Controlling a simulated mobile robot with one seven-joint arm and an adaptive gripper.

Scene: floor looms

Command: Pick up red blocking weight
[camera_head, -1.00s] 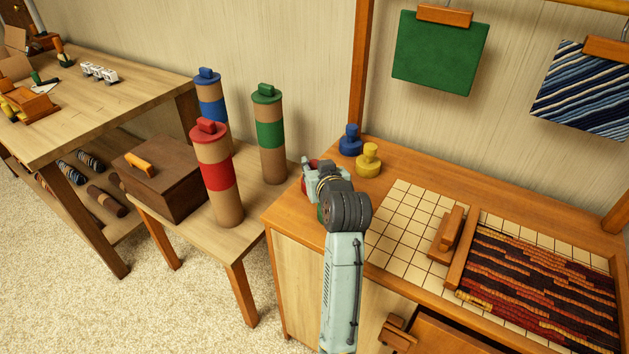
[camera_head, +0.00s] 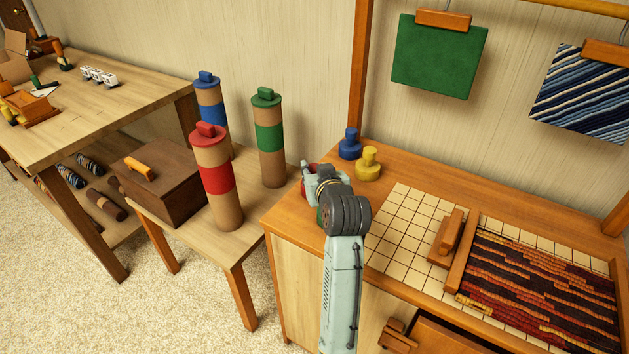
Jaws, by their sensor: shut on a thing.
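The red blocking weight (camera_head: 304,187) is at the far left of the cabinet top, mostly hidden behind my gripper; small red parts show beside and above the fingers. My gripper (camera_head: 309,177) is shut on the red weight, with my arm reaching in from the bottom of the view. I cannot tell whether the weight touches the cabinet top. A blue weight (camera_head: 349,146) and a yellow weight (camera_head: 368,166) stand upright to the right of my gripper. A green thing (camera_head: 320,214), probably another weight, is mostly hidden behind my wrist.
A gridded board (camera_head: 403,218) with a woven piece and a wooden block lies on the cabinet at right. Red (camera_head: 218,178), green (camera_head: 269,137) and blue (camera_head: 209,101) banded cylinders stand beside a brown box (camera_head: 165,187) on the lower table at left.

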